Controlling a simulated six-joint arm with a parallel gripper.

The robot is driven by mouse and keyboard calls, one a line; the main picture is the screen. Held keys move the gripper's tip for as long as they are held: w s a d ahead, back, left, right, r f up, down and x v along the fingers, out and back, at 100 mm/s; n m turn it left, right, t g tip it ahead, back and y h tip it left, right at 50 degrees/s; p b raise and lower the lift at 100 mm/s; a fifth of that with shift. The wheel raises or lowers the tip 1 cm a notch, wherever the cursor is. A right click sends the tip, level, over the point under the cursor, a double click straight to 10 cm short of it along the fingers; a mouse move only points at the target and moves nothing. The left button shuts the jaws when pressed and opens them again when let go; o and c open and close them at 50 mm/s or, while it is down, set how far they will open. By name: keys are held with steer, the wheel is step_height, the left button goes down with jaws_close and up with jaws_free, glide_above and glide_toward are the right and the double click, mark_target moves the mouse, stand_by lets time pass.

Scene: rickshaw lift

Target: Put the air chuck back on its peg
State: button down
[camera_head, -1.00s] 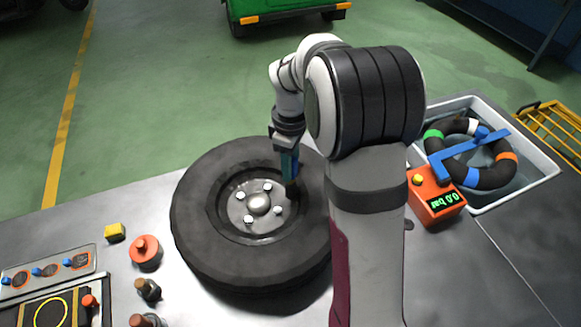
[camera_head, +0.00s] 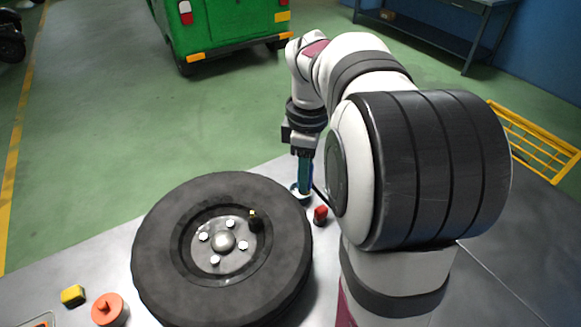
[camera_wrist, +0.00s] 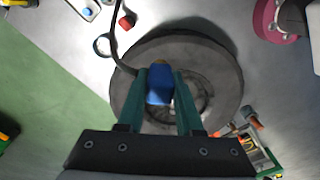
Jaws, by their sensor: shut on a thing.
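My gripper (camera_head: 305,182) hangs just past the tyre's upper right edge, above the bench. In the wrist view its two green fingers (camera_wrist: 161,78) are shut on the blue air chuck (camera_wrist: 160,90). A dark hose (camera_wrist: 121,55) curves from the chuck toward the top of that view. In the head view the fingers mostly hide the chuck. A pale ring (camera_head: 298,191) is beside and behind the fingertips; a ring also shows in the wrist view (camera_wrist: 102,45), near the hose. I cannot tell whether it belongs to the peg. No peg is clearly visible.
The wheel (camera_head: 165,265) lies flat, with a dark, gold-tipped valve (camera_head: 256,222). A small red block (camera_head: 320,215) stands right of the fingertips. My arm hides much of the right side.

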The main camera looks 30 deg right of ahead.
steer(key=s+d+f, duration=0.2)
steer(key=d+f, duration=0.1)
steer(key=f, duration=0.3)
steer(key=s+d+f, duration=0.2)
steer(key=d+f, duration=0.2)
steer(key=f, duration=0.2)
steer(key=s+d+f, duration=0.1)
steer(key=d+f, duration=0.3)
steer(key=f, duration=0.2)
steer(key=shift+s, duration=0.4)
steer(key=shift+f, duration=0.65)
steer(key=shift+f, duration=1.7)
stand_by(0.7)
steer(key=shift+c, duration=1.2)
jaws_free()
steer(key=shift+r, duration=0.1)
